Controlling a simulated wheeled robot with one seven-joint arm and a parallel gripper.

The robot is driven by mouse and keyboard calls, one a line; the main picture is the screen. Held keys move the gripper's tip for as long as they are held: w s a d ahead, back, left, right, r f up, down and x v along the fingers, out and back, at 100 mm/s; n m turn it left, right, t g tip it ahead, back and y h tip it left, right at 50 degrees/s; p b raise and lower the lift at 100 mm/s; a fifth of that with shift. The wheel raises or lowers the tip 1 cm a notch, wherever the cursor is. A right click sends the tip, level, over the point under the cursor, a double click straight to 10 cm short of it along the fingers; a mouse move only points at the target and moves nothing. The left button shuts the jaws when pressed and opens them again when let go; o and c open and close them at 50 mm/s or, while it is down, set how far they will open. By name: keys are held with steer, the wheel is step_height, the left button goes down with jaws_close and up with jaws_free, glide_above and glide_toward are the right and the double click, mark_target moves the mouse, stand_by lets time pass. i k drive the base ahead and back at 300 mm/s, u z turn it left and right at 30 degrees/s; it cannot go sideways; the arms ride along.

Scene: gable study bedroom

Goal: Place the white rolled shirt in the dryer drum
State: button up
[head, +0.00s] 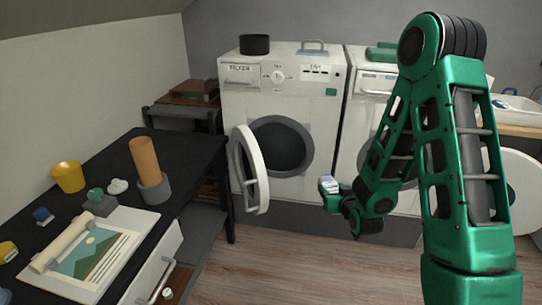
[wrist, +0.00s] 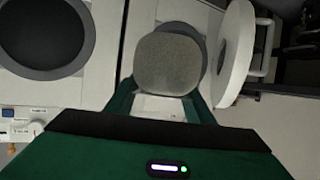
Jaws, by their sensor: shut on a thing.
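My gripper (head: 334,201) is in front of the machines, at the gap between them in the head view. It is shut on a small pale roll (head: 328,183), which looks like the white rolled shirt. In the wrist view a grey, rounded, textured end of the roll (wrist: 168,62) shows between the green fingers. The left machine (head: 258,95) has its round door (head: 243,170) swung open to the left, with a dark drum opening (head: 281,147) behind. The roll is outside the drum.
The right machine (head: 355,95) also has an open door (head: 520,190), at the far right. A dark desk (head: 190,150) at left holds a yellow cup (head: 68,176), an orange cylinder (head: 145,160) and papers. Wooden floor (head: 270,265) is clear between desk and arm.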

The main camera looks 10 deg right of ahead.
mark_target(281, 161)
steer(key=z, duration=0.05)
steer(key=i, duration=1.4)
steer(key=z, duration=0.05)
